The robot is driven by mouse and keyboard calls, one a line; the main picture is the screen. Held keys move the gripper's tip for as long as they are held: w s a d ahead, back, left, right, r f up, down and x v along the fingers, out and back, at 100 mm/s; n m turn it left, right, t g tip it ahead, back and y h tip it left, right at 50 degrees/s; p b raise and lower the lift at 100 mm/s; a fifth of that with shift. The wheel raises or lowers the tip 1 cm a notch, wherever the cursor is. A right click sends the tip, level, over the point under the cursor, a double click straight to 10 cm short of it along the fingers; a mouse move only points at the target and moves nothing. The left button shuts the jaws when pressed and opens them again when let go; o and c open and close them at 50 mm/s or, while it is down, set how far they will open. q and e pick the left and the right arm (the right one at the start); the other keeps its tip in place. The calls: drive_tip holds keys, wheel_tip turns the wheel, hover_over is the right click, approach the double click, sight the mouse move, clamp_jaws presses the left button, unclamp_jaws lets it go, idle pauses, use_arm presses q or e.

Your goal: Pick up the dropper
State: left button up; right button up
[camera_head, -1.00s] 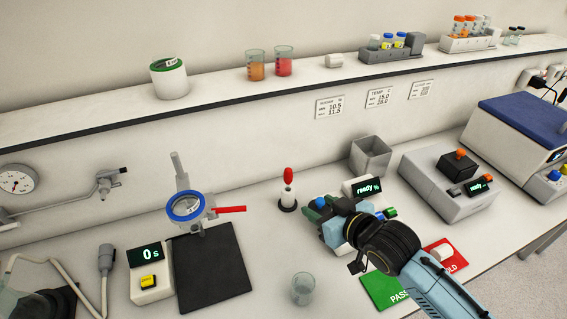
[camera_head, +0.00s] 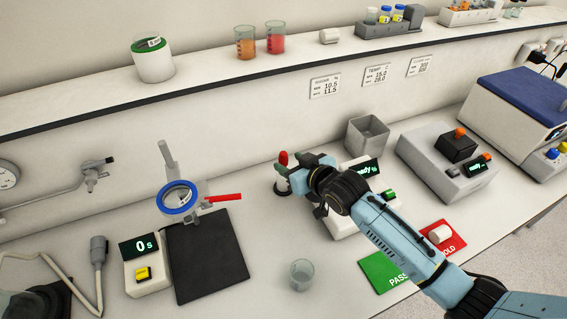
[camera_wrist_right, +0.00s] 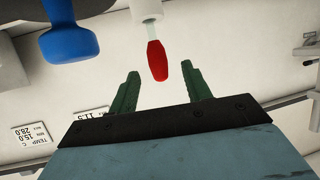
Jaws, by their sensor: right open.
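The dropper (camera_head: 283,158), with a red bulb, stands upright in a small white holder with a dark base on the bench. In the right wrist view its red bulb (camera_wrist_right: 157,60) shows just beyond the fingertips, in line with the gap between them, with a pale stem and white holder behind. My right gripper (camera_wrist_right: 161,80) is open and empty, one green finger on each side of that gap. In the head view my right gripper (camera_head: 294,164) is right beside the dropper and partly covers the holder. My left gripper is not in view.
A device with a "ready" display (camera_head: 362,170) stands under my right wrist. A clear beaker (camera_head: 301,274) stands in front, and a grey open bin (camera_head: 367,136) behind. A red-handled ring stand (camera_head: 180,197) is left. A blue knob (camera_wrist_right: 68,42) is near the fingers.

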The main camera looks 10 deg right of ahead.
sight(286, 160)
drive_tip(key=shift+x, duration=2.25)
drive_tip(key=c, duration=0.8)
